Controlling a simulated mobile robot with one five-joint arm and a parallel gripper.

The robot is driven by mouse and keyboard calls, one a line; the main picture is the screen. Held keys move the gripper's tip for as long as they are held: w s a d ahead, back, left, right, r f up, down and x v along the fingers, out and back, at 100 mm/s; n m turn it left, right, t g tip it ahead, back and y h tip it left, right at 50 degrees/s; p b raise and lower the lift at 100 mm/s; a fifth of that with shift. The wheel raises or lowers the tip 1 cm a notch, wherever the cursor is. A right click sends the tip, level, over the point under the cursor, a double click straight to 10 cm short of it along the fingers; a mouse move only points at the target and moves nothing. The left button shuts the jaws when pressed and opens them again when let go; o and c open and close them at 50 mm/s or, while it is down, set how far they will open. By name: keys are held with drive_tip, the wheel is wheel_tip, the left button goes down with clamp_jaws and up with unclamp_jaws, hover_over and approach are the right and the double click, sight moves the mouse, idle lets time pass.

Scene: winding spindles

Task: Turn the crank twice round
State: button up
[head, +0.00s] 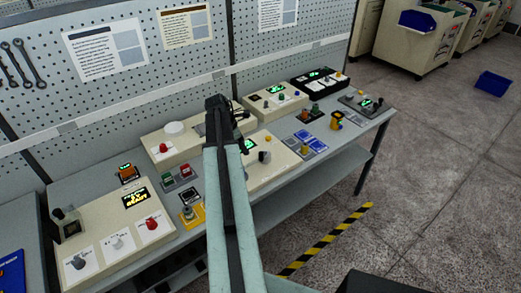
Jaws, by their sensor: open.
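My arm reaches up the middle of the head view, over the workbench. My gripper (218,104) is the dark end of the arm, in front of the cream boxes; it is small, and I see nothing held in it. No part is clearly recognisable as the crank. A dark knob with a grey part (264,157) stands on the cream panel just right of my arm and could be it. My arm hides part of the middle panel.
The workbench (222,262) carries several control boxes. The left console (112,228) has a lit display and several knobs. A yellow-based button unit (191,216) sits close left of my arm. A pegboard (180,75) rises behind. Striped tape (325,240) marks the open floor at right.

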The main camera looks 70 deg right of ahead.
hover_over(261, 153)
drive_tip(key=w+a, duration=0.2)
drive_tip(key=shift+n+g, duration=0.3)
drive_tip(key=b+x, duration=0.7)
drive_tip(key=shift+d+f, duration=0.25)
drive_tip(key=shift+r, duration=0.1)
clamp_jaws()
